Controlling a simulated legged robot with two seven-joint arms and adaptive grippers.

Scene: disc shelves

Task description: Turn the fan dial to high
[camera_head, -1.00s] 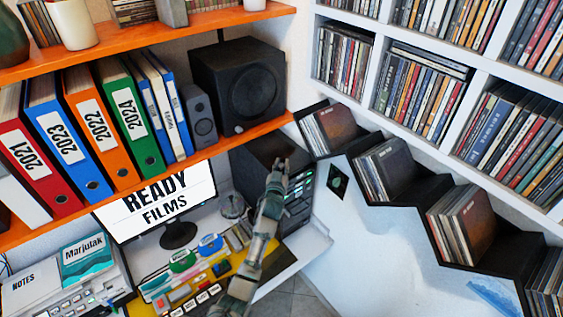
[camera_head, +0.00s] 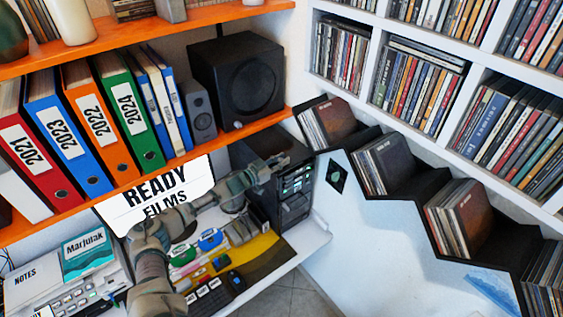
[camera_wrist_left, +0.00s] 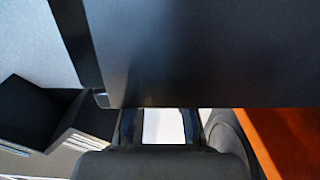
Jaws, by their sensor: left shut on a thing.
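A black computer tower (camera_head: 262,190) stands in the corner below the orange shelf, with a front panel (camera_head: 297,181) of small lit green displays. I cannot make out the fan dial on it. My left gripper (camera_head: 281,161) is at the tower's upper front edge, its fingers pointing right. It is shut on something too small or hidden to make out. In the left wrist view a large dark panel (camera_wrist_left: 200,50) fills the upper part, and the left gripper (camera_wrist_left: 160,125) shows below it. My right gripper is not in view.
The orange shelf (camera_head: 100,190) with binders and a black speaker (camera_head: 238,80) hangs above the tower. A monitor (camera_head: 150,195) and a cluttered desk lie left of it. The stepped disc rack (camera_head: 385,215) is close on the right.

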